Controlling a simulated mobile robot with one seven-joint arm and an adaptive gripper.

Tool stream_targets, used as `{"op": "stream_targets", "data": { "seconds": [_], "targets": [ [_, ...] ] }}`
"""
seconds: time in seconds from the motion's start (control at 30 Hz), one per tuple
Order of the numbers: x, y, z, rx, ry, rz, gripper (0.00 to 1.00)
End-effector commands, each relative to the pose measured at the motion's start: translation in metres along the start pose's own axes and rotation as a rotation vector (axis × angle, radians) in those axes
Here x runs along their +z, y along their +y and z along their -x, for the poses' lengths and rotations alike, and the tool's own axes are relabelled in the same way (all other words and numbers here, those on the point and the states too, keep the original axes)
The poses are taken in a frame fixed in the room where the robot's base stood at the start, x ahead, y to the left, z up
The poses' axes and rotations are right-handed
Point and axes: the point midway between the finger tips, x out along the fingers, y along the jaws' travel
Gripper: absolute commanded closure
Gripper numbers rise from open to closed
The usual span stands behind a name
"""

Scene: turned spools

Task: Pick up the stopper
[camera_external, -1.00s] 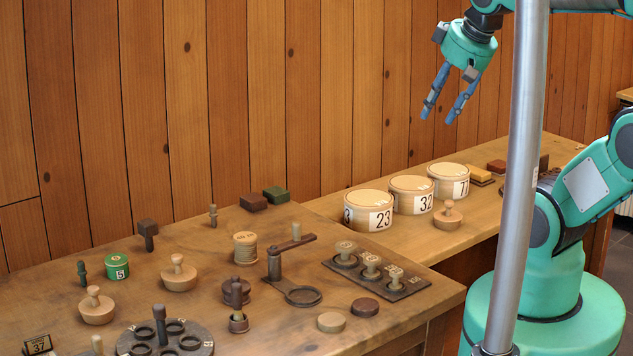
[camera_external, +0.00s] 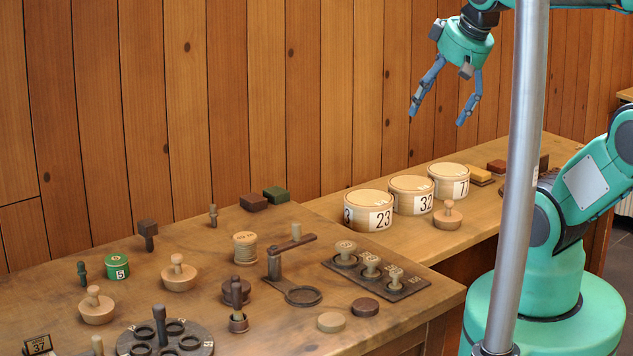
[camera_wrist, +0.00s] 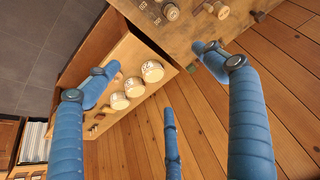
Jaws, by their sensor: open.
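Several pale wooden pieces with a round knob on a wide rounded base look like stoppers. One knobbed stopper (camera_external: 448,217) stands on the right bench in front of the numbered canisters. Two more like it, a second (camera_external: 179,274) and a third (camera_external: 97,307), stand on the left table. I cannot tell which one is meant. My gripper (camera_external: 438,116) hangs in the air above and behind the canisters, fingers spread and empty, well apart from every stopper. In the wrist view its blue fingers (camera_wrist: 160,58) are spread wide, with nothing between them held.
Round numbered canisters (camera_external: 411,196) stand in a row on the right bench; they also show in the wrist view (camera_wrist: 152,71). A dark rack (camera_external: 408,284) with pegs and a crank-like stand (camera_external: 275,264) are on the left table. A metal pole (camera_external: 518,180) rises in the foreground.

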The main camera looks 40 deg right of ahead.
Motion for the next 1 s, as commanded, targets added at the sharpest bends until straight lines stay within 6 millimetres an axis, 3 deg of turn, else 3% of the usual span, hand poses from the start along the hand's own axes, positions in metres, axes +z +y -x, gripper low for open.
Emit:
{"op": "stream_targets", "data": {
  "seconds": [0.17, 0.47, 0.77, 1.0],
  "targets": [
    [-0.024, -0.009, 0.000, -0.011, -0.025, -0.023, 0.17],
    [-0.089, -0.040, -0.012, -0.033, -0.089, -0.099, 0.17],
    [-0.151, -0.084, -0.039, -0.042, -0.160, -0.180, 0.17],
    [-0.191, -0.127, -0.071, -0.039, -0.216, -0.242, 0.17]
  ]
}}
